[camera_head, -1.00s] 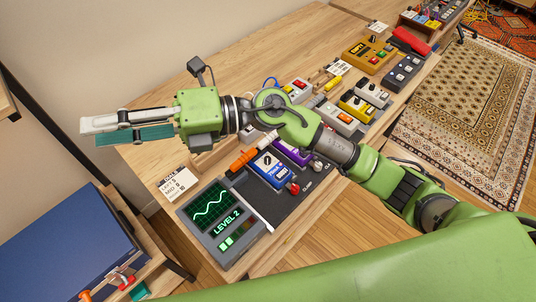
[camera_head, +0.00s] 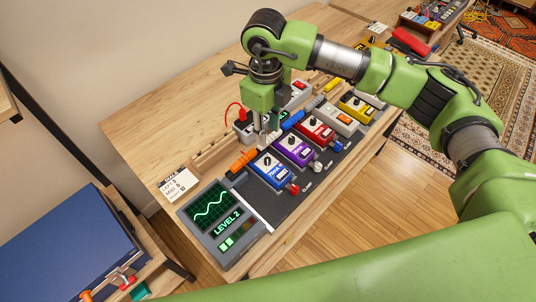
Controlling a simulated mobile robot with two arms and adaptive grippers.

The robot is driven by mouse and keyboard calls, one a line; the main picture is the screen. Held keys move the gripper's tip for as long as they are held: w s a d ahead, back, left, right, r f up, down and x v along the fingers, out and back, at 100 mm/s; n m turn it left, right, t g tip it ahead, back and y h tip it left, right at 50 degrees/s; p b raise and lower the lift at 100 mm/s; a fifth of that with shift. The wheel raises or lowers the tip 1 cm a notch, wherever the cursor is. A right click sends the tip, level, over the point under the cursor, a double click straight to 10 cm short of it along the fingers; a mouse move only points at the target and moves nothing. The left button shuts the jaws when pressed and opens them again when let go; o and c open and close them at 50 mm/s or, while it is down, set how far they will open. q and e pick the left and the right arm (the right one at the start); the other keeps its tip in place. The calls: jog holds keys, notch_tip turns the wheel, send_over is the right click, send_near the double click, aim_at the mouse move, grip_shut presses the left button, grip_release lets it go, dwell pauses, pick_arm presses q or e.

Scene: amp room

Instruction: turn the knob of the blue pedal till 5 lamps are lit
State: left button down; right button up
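The blue pedal (camera_head: 273,172) stands on the dark board, the nearest in a row of coloured pedals. Its dark knob (camera_head: 266,160) is on the top face. The level meter (camera_head: 222,220) beside it reads "LEVEL 2", with two green lamps (camera_head: 226,243) lit and the others dark. My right gripper (camera_head: 264,142) points down just behind the blue and purple pedals, close to the knob but apart from it. Its fingers are seen end-on and small, so their opening is unclear. My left gripper is out of view.
A purple pedal (camera_head: 295,150), a red pedal (camera_head: 317,132) and a yellow pedal (camera_head: 356,106) stand further along. An orange cable plug (camera_head: 243,160) lies beside the blue pedal. The wooden table (camera_head: 150,130) is clear at the left.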

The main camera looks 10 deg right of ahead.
aim_at(268, 159)
notch_tip(268, 159, down, 11)
jog(key=p, duration=0.3)
jog(key=shift+d+f, duration=0.1)
jog(key=shift+f, duration=0.5)
grip_shut()
